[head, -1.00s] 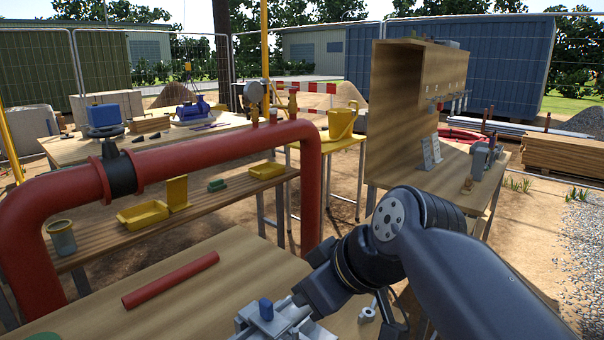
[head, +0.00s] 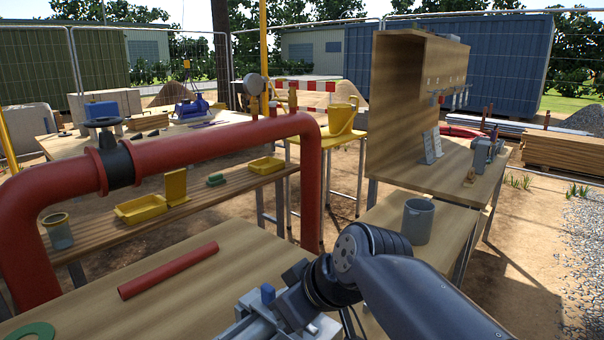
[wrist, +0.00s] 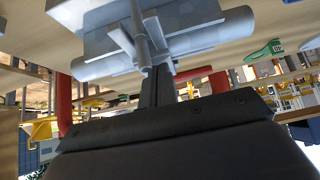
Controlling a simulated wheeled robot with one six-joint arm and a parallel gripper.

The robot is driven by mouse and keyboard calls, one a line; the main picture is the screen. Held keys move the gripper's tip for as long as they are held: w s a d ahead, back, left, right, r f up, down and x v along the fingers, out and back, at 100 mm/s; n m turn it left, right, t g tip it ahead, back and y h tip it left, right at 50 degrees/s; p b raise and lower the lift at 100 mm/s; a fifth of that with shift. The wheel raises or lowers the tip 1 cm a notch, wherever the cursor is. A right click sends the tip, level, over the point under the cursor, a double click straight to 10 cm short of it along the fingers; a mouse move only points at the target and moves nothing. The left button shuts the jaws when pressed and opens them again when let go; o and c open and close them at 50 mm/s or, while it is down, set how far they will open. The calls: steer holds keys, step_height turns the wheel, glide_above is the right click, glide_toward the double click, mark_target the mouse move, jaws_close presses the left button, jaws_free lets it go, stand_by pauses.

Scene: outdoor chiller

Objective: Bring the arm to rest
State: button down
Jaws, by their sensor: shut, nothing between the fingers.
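My gripper (wrist: 156,88) shows at the centre of the wrist view, with its narrow dark fingers together and nothing between them. A grey metal vise (wrist: 190,38) fills the top of that view, just beyond the fingertips; I cannot tell whether they touch it. In the head view my black arm comes in from the lower right, bends at the elbow and reaches left to the vise (head: 262,322) on the near bench. The fingertips are not clear in the head view.

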steer(key=p, duration=0.1)
steer(key=r, duration=0.1)
steer(key=p, duration=0.1)
steer(key=shift+w+a+r+p, duration=0.25)
steer(key=shift+a+r+p, duration=0.05)
steer(key=shift+a+r, duration=0.1)
steer(key=shift+w+a+r+g+h+p, duration=0.1)
steer(key=shift+w+r+g+h+p, duration=0.1)
steer(key=shift+g+h+p, duration=0.35)
steer(key=shift+p, duration=0.3)
